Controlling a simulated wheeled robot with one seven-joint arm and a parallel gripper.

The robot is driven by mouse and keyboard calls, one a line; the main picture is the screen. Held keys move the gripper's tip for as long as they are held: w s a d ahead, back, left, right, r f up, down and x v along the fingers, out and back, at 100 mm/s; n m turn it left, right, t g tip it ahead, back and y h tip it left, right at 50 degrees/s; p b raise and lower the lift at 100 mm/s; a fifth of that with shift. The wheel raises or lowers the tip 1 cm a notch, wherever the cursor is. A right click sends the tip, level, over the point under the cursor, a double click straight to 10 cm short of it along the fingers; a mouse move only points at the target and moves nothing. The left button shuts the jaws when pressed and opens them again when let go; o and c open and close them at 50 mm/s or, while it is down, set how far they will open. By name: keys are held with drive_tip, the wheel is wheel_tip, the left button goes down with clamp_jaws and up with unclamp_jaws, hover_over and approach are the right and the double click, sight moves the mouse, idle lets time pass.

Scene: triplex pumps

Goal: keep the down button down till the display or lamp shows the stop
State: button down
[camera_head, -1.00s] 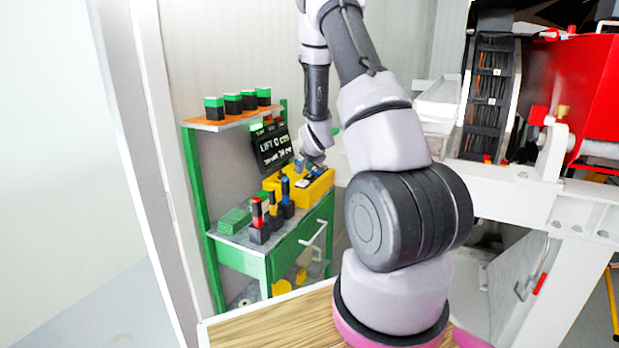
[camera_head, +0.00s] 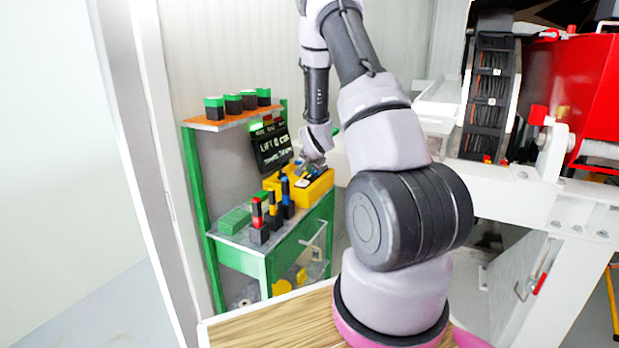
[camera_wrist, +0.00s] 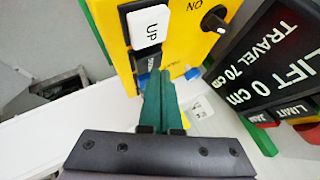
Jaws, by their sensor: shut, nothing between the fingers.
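The yellow control box (camera_wrist: 185,40) fills the top of the wrist view; it also shows on the green bench in the head view (camera_head: 322,186). Its white UP button (camera_wrist: 148,27) is clear. Just below it is a dark button (camera_wrist: 142,58), partly hidden by my fingers; its label is not readable. My gripper (camera_wrist: 157,80) is shut and empty, its green fingertips at the dark button; I cannot tell how far it is pressed. The black display (camera_wrist: 280,60) reads LIFT 0 cm, TRAVEL 70 cm.
A black knob (camera_wrist: 214,20) marked ON sits beside UP. A shelf (camera_head: 232,121) holds several green-topped blocks. Red machinery (camera_head: 580,85) stands at right.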

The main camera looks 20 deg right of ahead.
sight(309, 177)
drive_tip(key=shift+f, duration=0.5)
idle(0.7)
idle(2.8)
drive_tip(key=shift+r, duration=0.95)
drive_tip(key=shift+r, duration=2.5)
